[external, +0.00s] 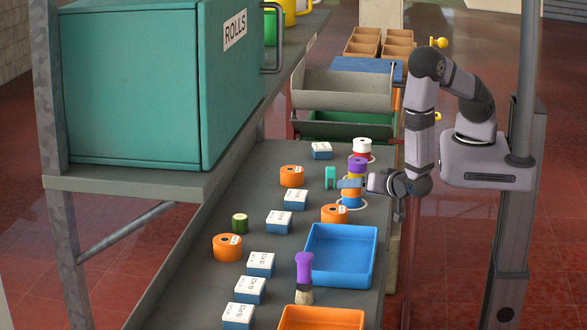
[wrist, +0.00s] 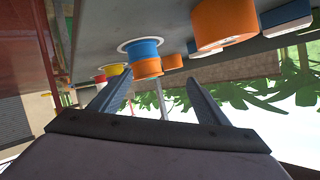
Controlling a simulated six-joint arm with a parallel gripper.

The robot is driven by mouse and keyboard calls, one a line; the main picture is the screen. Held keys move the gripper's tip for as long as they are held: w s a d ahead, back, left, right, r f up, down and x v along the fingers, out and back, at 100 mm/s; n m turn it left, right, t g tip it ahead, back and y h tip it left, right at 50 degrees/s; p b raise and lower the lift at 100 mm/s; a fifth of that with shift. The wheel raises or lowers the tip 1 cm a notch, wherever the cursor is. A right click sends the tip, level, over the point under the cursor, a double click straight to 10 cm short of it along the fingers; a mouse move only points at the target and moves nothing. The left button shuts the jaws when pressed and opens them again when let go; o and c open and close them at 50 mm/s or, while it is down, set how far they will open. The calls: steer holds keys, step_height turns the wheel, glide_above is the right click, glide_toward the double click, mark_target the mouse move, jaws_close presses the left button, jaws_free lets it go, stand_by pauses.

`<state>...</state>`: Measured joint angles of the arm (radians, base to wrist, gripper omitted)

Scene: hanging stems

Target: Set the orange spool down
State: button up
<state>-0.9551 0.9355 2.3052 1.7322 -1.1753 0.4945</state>
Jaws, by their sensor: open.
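The orange spool (external: 351,193) sits on a blue spool (external: 351,202) over a white ring on the bench. In the wrist view the orange spool (wrist: 147,69) touches the blue spool (wrist: 143,50), and a thin grey stem (wrist: 162,100) sticks out from it. My gripper (external: 347,183) is open at the level of the stack's top. In the wrist view its fingers (wrist: 157,77) are spread to either side of the orange spool, with visible gaps. The fingers partly hide the stack in the external view.
Close behind stand a purple spool (external: 357,163) over yellow and a white-and-red stack (external: 362,147). Large orange rolls (external: 334,213), white-and-blue boxes (external: 279,221), a blue tray (external: 340,255) and a brush (external: 304,278) occupy the bench. A teal cabinet (external: 135,85) overhangs its left side.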

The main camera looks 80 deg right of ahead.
steer(key=w+a+r+m+y, duration=0.1)
steer(key=m, duration=0.1)
steer(key=w+a+r+m+y+p, duration=0.1)
steer(key=w+r+m, duration=0.1)
steer(key=w+a+r+m+g+y, duration=0.1)
steer(key=w+a+m+y, duration=0.1)
steer(key=shift+w+a+r+p, duration=0.15)
steer(key=shift+w+p, duration=0.1)
steer(key=shift+p, duration=0.15)
steer(key=a+f+n+g+y+b, duration=0.2)
steer(key=a+n+g+y+b, duration=0.15)
steer(key=a+y, duration=0.75)
steer(key=s+d+r+n+g+h+b, duration=0.1)
steer(key=d+h, duration=0.2)
steer(key=d, duration=0.3)
steer(key=s+d+r+n+g+h+b, duration=0.1)
steer(key=d+h+b, duration=0.1)
steer(key=d, duration=0.5)
steer(key=s+d+r+n+g+h+b, duration=0.1)
steer(key=s+d+h, duration=0.1)
steer(key=d+h, duration=0.2)
steer(key=shift+s+d+r, duration=0.1)
steer(key=shift+d, duration=1.05)
steer(key=shift+x, duration=1.05)
